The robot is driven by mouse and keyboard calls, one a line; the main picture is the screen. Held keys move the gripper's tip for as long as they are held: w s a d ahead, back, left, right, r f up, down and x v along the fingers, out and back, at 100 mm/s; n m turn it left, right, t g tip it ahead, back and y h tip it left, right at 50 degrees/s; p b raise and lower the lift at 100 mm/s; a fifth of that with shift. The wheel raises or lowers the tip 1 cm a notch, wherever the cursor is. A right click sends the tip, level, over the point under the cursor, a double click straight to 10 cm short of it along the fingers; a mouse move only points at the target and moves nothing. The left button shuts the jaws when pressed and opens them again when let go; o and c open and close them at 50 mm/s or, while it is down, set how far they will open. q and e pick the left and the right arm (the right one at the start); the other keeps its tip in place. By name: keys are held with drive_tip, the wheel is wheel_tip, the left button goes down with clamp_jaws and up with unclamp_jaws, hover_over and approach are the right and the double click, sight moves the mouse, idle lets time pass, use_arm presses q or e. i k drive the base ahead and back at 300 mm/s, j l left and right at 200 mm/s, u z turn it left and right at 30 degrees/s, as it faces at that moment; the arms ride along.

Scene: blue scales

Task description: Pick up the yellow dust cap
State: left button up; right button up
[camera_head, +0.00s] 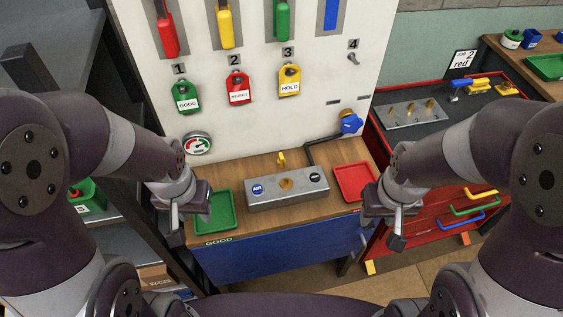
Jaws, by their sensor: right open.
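A small yellow piece (281,158), which looks like the yellow dust cap, stands upright at the rear edge of the grey metal block (262,196) on the wooden bench top. I cannot tell whether it is on the block or just behind it. My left gripper (175,218) hangs beside the green tray, left of the block and apart from the yellow piece. Its jaw opening is not clear. My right gripper (396,226) is open, beside the red tray and right of the block. Nothing shows in it.
The block carries a blue AIR label (257,189), a brass fitting (287,184) and a black round part (315,177). The green tray (215,212) and red tray (353,182) flank it. A black pipe (310,150) runs behind to a blue valve (351,124). Both trays look empty.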

sight(280, 161)
drive_tip(key=i+l, duration=0.15)
drive_tip(key=l, duration=0.25)
drive_tip(key=i+l, duration=0.15)
drive_tip(key=l, duration=0.2)
drive_tip(key=i+l, duration=0.15)
drive_tip(key=l, duration=0.25)
drive_tip(key=i+l+z, duration=0.1)
drive_tip(key=l, duration=0.25)
drive_tip(key=i, duration=0.05)
